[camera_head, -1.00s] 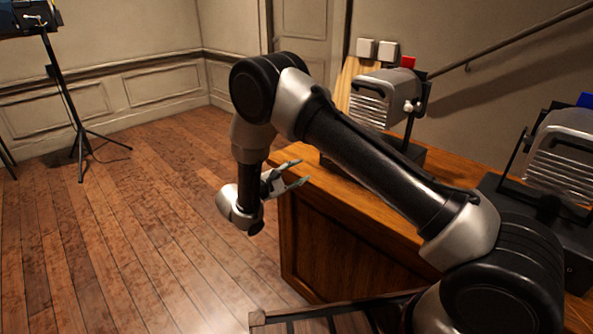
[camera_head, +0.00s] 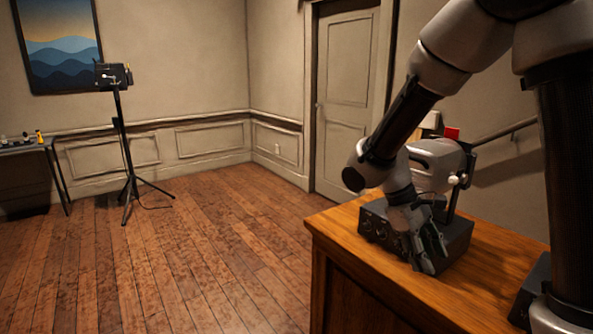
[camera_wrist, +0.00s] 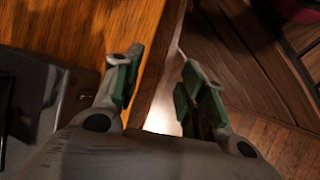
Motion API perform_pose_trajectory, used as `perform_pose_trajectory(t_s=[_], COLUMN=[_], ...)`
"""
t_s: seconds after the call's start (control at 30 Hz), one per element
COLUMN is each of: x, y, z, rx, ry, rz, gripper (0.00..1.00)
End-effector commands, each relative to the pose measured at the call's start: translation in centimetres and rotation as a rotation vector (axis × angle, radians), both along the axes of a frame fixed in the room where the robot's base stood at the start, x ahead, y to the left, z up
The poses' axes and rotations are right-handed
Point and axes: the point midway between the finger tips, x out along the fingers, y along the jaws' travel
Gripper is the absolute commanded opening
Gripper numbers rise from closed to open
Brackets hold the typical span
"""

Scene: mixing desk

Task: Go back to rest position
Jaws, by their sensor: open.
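My gripper (camera_head: 428,250) hangs pointing down over the wooden desk (camera_head: 345,243), in front of a black-based machine with a grey ribbed head (camera_head: 437,165). In the wrist view my gripper (camera_wrist: 158,85) has its two green-padded fingers apart with nothing between them. The desk's wooden edge (camera_wrist: 150,55) and the floor lie beyond the fingers. Whether the fingers touch the desk or the machine's base (camera_head: 458,240) I cannot tell.
The machine's dark base (camera_wrist: 45,95) is close at the left in the wrist view. A tripod stand (camera_head: 128,165) is at the back left, beside a side table (camera_head: 30,148). The wooden floor (camera_head: 190,260) left of the desk is clear. A door (camera_head: 345,100) is behind.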

Motion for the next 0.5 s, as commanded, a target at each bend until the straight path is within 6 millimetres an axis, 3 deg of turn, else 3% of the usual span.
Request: perform_pose_trajectory(t_s=[0.1,0.5], x=[-3.0,-11.3], y=[-1.3,-5.2], z=[3.2,11.3], rx=[0.15,0.47], ry=[-0.112,-0.559], rz=[-0.132,-0.472], gripper=[0.41,0.41])
